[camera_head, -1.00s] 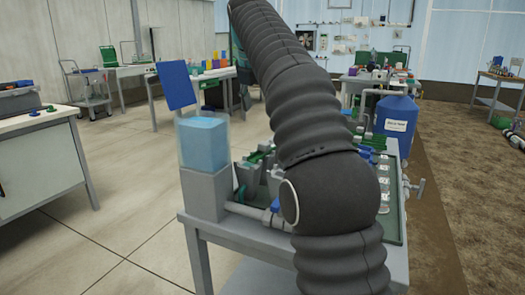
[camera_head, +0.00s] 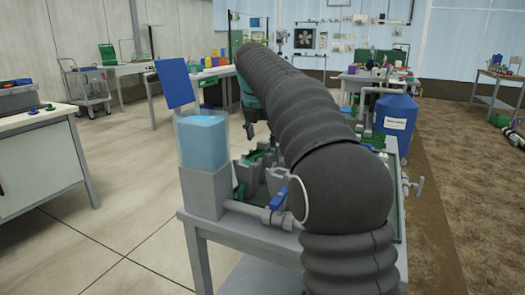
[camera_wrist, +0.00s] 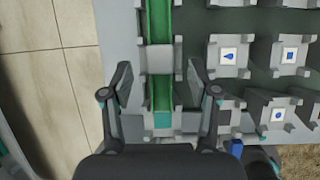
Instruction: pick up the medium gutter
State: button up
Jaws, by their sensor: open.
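A green gutter channel (camera_wrist: 158,22) shows in the wrist view, running away from me along a row of grey supports (camera_wrist: 160,58). I cannot tell from these frames whether it is the medium one. My gripper (camera_wrist: 158,75) is open, with one finger on each side of the channel's line, and nothing is held. In the head view my gripper (camera_head: 250,128) hangs low over the skid, near green pieces (camera_head: 262,158) set among grey holders. My arm hides much of the skid's middle and right there.
Grey blocks with blue-marked white labels (camera_wrist: 228,56) stand close to the right of my gripper. In the head view a clear tank of blue liquid (camera_head: 203,143) stands at the skid's left. A blue barrel (camera_head: 395,122) stands beyond. Floor is free at left.

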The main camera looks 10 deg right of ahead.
aim_at(263, 142)
jog(key=shift+x, duration=1.45)
jog(key=shift+c, duration=0.2)
grip_shut()
jog(key=shift+r, duration=0.1)
jog(key=shift+r, duration=4.95)
